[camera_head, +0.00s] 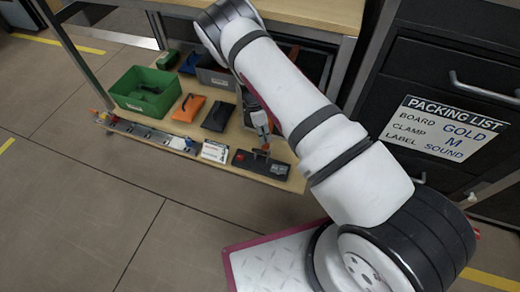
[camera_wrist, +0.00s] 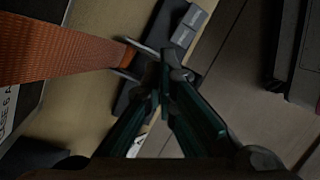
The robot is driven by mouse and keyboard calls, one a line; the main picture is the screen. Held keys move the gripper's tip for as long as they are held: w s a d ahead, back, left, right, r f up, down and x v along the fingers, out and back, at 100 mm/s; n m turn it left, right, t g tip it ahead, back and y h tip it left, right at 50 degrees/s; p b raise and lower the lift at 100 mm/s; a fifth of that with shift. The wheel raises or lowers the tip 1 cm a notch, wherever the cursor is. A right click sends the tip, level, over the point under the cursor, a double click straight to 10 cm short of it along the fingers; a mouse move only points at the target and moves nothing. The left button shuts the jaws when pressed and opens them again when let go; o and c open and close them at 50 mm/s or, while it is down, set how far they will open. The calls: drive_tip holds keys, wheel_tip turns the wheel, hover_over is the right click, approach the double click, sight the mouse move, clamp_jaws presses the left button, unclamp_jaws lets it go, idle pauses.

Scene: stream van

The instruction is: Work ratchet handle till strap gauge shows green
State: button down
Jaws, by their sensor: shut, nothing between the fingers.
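In the wrist view an orange woven strap (camera_wrist: 55,50) runs in from the left to a metal loop (camera_wrist: 134,58) on a dark, narrow fitting. My gripper (camera_wrist: 165,75) is shut and empty, its dark fingertips close beside the loop; whether they touch it I cannot tell. No ratchet handle can be made out with certainty, and I see no green gauge reading. In the head view my arm covers much of the strap's area and most of my gripper.
The low wooden shelf (camera_head: 245,140) holds a green bin (camera_head: 143,90), an orange item (camera_head: 188,108), a dark item (camera_head: 218,116) and a black device (camera_head: 261,165) at its front right. A dark drawer cabinet with a packing list sign (camera_head: 443,128) stands at right. Open floor lies at left.

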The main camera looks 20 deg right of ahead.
drive_tip(key=shift+w+d+r, duration=0.55)
drive_tip(key=shift+w+r, duration=0.15)
drive_tip(key=shift+w+d+r, duration=0.5)
drive_tip(key=shift+w+r, duration=0.2)
drive_tip(key=shift+r, duration=0.1)
